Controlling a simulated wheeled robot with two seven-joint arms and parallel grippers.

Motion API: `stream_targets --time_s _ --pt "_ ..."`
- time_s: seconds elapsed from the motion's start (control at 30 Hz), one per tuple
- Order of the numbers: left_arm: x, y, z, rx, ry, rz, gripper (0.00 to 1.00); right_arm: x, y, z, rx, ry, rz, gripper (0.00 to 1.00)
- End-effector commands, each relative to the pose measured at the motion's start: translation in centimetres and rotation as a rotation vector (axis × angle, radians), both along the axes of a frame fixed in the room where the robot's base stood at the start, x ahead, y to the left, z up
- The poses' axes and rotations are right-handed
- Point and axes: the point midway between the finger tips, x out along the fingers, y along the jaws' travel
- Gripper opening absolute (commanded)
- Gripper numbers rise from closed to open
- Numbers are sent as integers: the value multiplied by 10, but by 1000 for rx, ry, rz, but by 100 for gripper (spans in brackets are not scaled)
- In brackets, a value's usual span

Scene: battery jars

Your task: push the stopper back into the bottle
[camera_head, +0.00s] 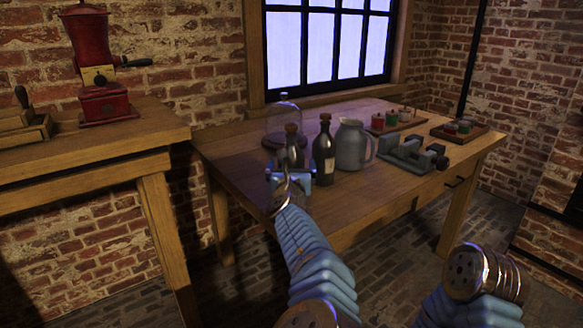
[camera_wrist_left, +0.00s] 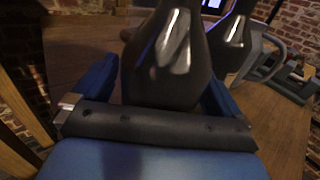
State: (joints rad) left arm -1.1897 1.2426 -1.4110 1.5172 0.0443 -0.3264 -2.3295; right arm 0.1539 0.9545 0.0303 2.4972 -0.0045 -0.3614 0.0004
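A dark bottle (camera_head: 297,154) with a brown stopper (camera_head: 291,128) at its top stands near the table's left front. It also fills the middle of the left wrist view (camera_wrist_left: 165,75), where its top is cut off. My left gripper (camera_head: 290,180) is low in front of this bottle. In the left wrist view its blue fingers (camera_wrist_left: 162,80) are spread, one on each side of the bottle; whether they touch it is hard to tell. A second dark bottle (camera_head: 324,160), labelled and with a brown stopper (camera_head: 325,118), stands just to the right. My right gripper is out of view.
A glass dome (camera_head: 285,108) stands behind the first bottle. A grey jug (camera_head: 352,148) is right of the second bottle. A grey metal fixture (camera_head: 405,157) and trays with small coloured jars (camera_head: 378,122) lie further right. The wooden table's (camera_head: 370,197) front right is clear.

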Motion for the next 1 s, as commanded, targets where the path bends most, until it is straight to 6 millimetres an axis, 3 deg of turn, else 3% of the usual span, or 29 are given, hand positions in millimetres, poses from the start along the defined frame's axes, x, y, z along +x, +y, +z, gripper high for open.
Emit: stream_targets --time_s 0.27,0.37,0.7,1.0 --pt "-1 0 3 -1 0 0 100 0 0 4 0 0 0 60" --pt "-15 -1 0 1 0 -1 100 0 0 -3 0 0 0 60" --pt "-86 1 0 0 0 -1 100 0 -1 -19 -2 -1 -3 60" --pt "-119 2 1 -1 0 0 100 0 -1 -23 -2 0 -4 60"
